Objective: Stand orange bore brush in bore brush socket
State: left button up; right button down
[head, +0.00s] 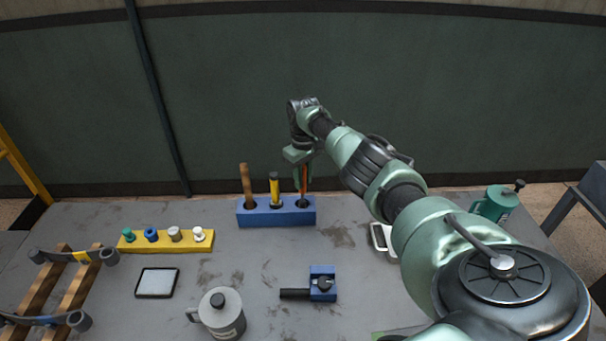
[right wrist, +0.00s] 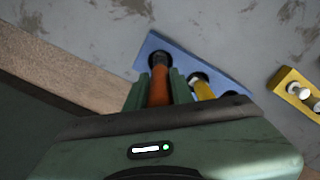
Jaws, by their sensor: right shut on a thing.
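The blue block (head: 275,219) with a row of round sockets stands near the back of the table. A wooden handle (head: 247,185) stands in its left socket and a yellow-handled tool (head: 274,187) in the middle one. My right gripper (head: 303,165) is above the right socket, shut on the orange bore brush (head: 304,181). In the right wrist view the orange brush (right wrist: 160,86) is between the fingers, its dark end at the end hole of the blue block (right wrist: 182,50). How deep that end sits cannot be told. My left gripper is not in view.
A yellow rack (head: 165,243) with several small pegs is left of the block. A dark-framed tray (head: 157,283), a grey mug (head: 221,313) and a blue clamp-like fixture (head: 322,284) are nearer. A white tray (head: 380,240) and green canister (head: 496,204) are right.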

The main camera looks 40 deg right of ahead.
jog(key=shift+f+b, duration=0.55)
jog(key=shift+f, duration=0.25)
jog(key=c, duration=1.1)
grip_release()
jog(key=shift+c, duration=0.2)
jog(key=shift+r, duration=0.1)
